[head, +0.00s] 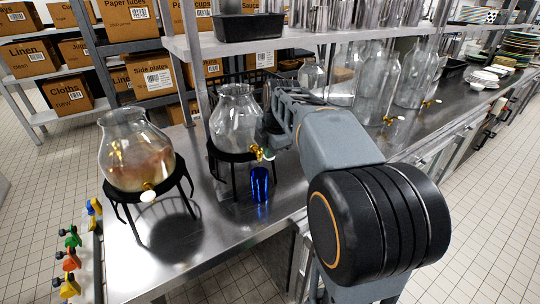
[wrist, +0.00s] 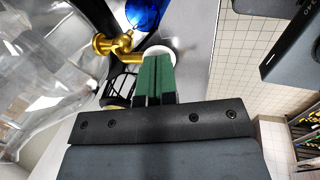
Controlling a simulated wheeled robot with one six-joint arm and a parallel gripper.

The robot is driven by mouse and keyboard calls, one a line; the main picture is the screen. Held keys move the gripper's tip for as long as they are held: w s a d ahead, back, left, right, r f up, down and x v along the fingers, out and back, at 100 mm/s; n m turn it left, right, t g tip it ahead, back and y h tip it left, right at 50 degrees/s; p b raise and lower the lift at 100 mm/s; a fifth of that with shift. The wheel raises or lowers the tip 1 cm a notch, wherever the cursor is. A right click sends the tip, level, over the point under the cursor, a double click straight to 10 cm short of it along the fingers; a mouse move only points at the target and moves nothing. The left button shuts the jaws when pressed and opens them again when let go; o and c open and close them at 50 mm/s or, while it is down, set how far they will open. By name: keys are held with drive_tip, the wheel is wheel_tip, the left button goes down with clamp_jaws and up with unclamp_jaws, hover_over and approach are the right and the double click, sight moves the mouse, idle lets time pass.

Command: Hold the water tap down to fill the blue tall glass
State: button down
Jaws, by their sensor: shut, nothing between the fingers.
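The blue tall glass (head: 260,184) stands upright on the steel counter, under the brass tap (head: 258,153) of a clear glass dispenser (head: 236,120) on a black stand. In the wrist view the blue glass (wrist: 145,13) shows at the top edge, just beyond the brass tap (wrist: 117,46). My gripper (wrist: 157,58) has its green fingers shut together with nothing between them. Their tips overlap the tap's white round handle (wrist: 163,51). I cannot tell whether they press on it. No water stream is visible. In the head view my arm hides most of the gripper.
Another dispenser (head: 135,150) with brownish contents stands on the left of the counter (head: 215,240). More glass dispensers (head: 376,85) stand in a row to the right. A steel shelf (head: 300,38) runs above. Coloured taps or handles (head: 70,262) hang at the counter's left end.

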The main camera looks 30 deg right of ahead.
drive_tip(key=f+b, duration=0.1)
drive_tip(key=f+t+b, duration=0.1)
drive_tip(key=b, duration=0.1)
drive_tip(key=shift+s+t, duration=0.2)
drive_tip(key=shift+t, duration=0.1)
drive_tip(key=shift+s+a+f+t+b, duration=0.15)
drive_tip(key=shift+t+b, duration=0.15)
drive_tip(key=shift+b, duration=1)
drive_tip(key=shift+d+r+p, duration=0.25)
drive_tip(key=shift+r+p, duration=0.15)
drive_tip(key=shift+r, duration=0.2)
drive_tip(key=shift+a+r+p, duration=0.1)
drive_tip(key=shift+r+p, duration=0.5)
drive_tip(key=shift+r, duration=0.05)
